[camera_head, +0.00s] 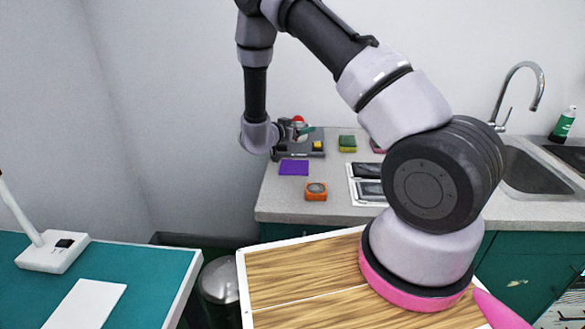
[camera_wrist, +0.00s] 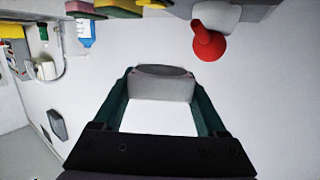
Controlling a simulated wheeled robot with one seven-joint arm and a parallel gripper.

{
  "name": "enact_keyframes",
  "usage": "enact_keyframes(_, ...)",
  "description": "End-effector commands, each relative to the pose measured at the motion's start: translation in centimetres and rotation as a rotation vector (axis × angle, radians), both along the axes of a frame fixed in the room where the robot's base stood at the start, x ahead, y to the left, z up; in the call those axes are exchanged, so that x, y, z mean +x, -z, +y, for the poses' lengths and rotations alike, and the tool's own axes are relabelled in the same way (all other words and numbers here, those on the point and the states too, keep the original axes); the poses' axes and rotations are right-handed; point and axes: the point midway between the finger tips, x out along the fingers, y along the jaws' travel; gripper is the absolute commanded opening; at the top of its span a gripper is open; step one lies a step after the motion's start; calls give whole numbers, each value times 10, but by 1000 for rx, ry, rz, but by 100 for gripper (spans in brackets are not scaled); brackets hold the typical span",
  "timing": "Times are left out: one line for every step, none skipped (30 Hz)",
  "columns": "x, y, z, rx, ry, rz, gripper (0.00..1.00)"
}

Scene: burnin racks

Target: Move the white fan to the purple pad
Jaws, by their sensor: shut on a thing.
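The purple pad (camera_head: 293,167) lies flat and empty on the grey counter in the head view. My gripper (camera_head: 303,132) is above the back of the counter, behind the pad, over a grey rack. In the wrist view its teal fingers (camera_wrist: 162,76) are shut on a pale grey-white block, which I take to be the white fan (camera_wrist: 162,90). The fan sits between the fingertips. In the head view the fan is too small and covered to make out clearly. The pad is not visible in the wrist view.
An orange fan (camera_head: 316,190) stands just in front and right of the pad. The grey rack (camera_head: 284,154) behind it holds a yellow item, and a red knob (camera_wrist: 208,43) is close to my gripper. A sponge (camera_head: 347,143) and a silver-framed tray (camera_head: 355,190) are rightward.

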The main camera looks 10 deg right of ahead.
Motion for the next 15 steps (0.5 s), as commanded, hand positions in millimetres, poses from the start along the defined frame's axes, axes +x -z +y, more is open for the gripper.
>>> enact_keyframes(-6,-1,17,0,37,-4,19)
enact_keyframes(-10,-1,23,-2,66,-3,19)
enact_keyframes(-16,-1,31,-2,100,-2,19)
enact_keyframes(-20,-1,37,-3,122,-2,19)
enact_keyframes(-24,0,43,-2,142,-1,19)
enact_keyframes(-29,0,49,-3,165,-1,19)
enact_keyframes(-32,1,52,-2,179,-1,19)
enact_keyframes(-34,1,56,-3,191,0,19)
enact_keyframes(-37,2,59,-2,206,1,19)
enact_keyframes(-39,3,61,-3,213,1,19)
enact_keyframes(-40,5,63,-3,219,1,19)
enact_keyframes(-41,9,64,-4,224,2,19)
enact_keyframes(-41,14,64,-3,228,3,19)
enact_keyframes(-42,20,64,-5,229,5,19)
enact_keyframes(-42,28,64,-5,230,5,19)
